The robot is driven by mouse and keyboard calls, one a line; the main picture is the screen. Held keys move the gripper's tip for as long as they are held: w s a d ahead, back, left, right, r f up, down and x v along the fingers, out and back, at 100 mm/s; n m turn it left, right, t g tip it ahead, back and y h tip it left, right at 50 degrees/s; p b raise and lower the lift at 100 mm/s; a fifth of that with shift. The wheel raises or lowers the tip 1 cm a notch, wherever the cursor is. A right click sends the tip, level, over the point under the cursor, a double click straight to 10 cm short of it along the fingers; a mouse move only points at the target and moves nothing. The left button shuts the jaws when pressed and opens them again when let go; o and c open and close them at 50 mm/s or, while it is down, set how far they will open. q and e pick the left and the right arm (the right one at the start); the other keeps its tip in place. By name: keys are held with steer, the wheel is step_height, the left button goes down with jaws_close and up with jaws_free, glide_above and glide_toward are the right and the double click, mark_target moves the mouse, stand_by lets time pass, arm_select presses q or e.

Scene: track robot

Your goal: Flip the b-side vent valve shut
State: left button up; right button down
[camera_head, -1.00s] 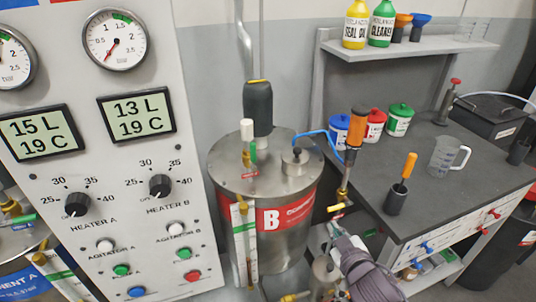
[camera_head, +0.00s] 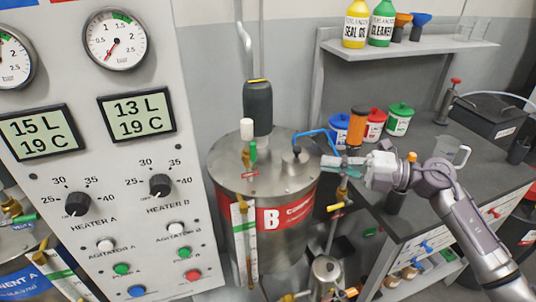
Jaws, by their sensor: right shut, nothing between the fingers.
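The B tank (camera_head: 285,235) is a steel drum with a red band marked B. On its lid a small brass valve with a green lever (camera_head: 253,151) stands beside a white-capped fitting (camera_head: 247,130). The lever points up along the pipe. A red tag (camera_head: 250,174) lies in front; its text is too small to read, so I cannot confirm this is the vent valve. My left gripper is out of view.
A yellow-handled valve (camera_head: 341,206) sits below my gripper. The control panel (camera_head: 120,190) stands left. The workbench (camera_head: 425,205) holds tubs and a jug (camera_head: 450,152).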

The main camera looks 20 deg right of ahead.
steer(key=p, duration=0.5)
glide_toward(253, 155)
steer(key=w+x, duration=0.1)
steer(key=x, duration=0.5)
steer(key=shift+a+p, duration=0.15)
steer(key=shift+p, duration=0.15)
steer(key=shift+r, duration=0.15)
